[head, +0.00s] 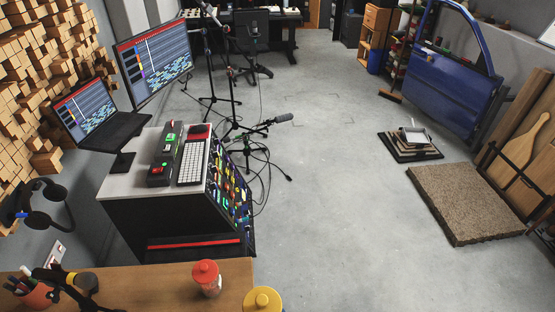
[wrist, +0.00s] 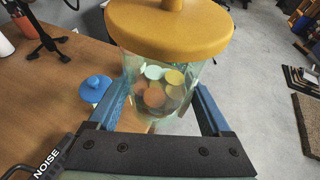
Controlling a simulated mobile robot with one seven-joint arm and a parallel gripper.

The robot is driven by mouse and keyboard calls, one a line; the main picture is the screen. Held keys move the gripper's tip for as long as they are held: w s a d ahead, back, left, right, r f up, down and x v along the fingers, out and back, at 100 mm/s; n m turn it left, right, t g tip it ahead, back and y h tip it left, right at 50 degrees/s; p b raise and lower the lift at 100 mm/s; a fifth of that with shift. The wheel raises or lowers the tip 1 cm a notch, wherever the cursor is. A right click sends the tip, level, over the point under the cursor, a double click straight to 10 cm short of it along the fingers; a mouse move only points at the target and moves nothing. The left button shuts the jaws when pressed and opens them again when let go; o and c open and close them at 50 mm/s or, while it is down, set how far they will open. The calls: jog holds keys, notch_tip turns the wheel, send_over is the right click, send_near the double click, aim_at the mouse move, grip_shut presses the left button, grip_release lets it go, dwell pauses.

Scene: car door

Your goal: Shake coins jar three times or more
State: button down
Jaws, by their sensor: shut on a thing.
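The coins jar is a clear glass jar with a yellow lid (wrist: 170,32) and several coloured coins (wrist: 158,88) inside. In the wrist view my gripper (wrist: 162,104) is shut on the jar's glass body, one blue finger on each side. The jar's lower part is partly hidden by the gripper. In the head view only a yellow lid (head: 262,300) shows at the bottom edge, by the wooden table's corner; my gripper is out of that frame.
A red-lidded jar (head: 206,278) stands on the wooden table (head: 150,284), left of the yellow lid. A blue lid (wrist: 95,88) shows over the table in the wrist view. The mixing console (head: 229,190) stands beyond. Open floor (head: 340,210) lies to the right.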

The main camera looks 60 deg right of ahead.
jog(key=shift+w+a+r, duration=0.15)
jog(key=shift+w, duration=0.1)
jog(key=shift+s, duration=0.1)
jog(key=s+d, duration=0.6)
jog(key=d, duration=0.1)
jog(key=shift+s+d, duration=0.25)
jog(key=shift+s, duration=0.05)
jog(key=shift+w+a, duration=0.1)
jog(key=w+a, duration=0.6)
jog(key=a, duration=0.1)
jog(key=shift+w+a, duration=0.2)
jog(key=shift+w, duration=0.1)
jog(key=shift+d, duration=0.1)
jog(key=shift+s, duration=0.15)
